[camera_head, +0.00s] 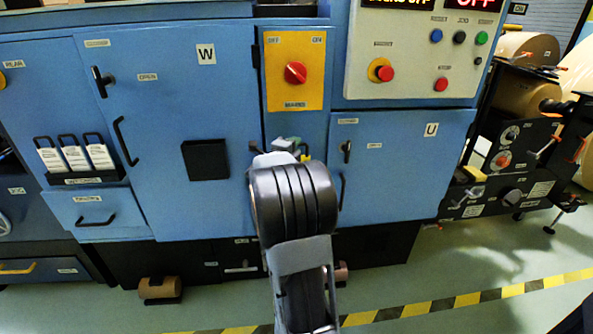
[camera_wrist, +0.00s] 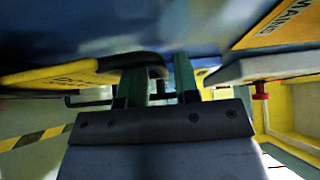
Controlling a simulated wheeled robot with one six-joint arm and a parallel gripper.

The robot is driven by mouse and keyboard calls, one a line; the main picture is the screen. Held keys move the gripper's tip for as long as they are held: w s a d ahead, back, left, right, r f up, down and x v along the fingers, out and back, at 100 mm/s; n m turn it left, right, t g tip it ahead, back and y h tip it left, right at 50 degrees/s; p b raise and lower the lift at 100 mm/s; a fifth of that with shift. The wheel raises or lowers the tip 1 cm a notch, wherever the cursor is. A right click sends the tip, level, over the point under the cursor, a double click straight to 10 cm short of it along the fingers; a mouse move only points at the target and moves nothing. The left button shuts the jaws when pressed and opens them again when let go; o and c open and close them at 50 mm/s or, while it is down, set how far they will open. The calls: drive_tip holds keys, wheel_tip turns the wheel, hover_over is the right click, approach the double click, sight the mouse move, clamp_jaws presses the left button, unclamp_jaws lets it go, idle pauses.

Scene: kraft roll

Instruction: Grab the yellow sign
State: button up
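A yellow sign with black lettering and a thick dark edge (camera_wrist: 50,78) shows at the left of the wrist view, seen nearly edge-on. In the head view my gripper (camera_head: 285,147) is in front of the blue cabinet, below the yellow switch panel, mostly hidden by my own wrist. I cannot make out the sign clearly there.
The blue cabinet (camera_head: 165,190) with handles stands close in front of my gripper. The yellow mains panel (camera_head: 295,95) has a red knob (camera_head: 295,72). A grey control panel (camera_head: 410,75) is at upper right. Yellow-black tape (camera_head: 440,305) crosses the open floor.

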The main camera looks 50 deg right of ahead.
clamp_jaws()
drive_tip(key=shift+r, duration=0.15)
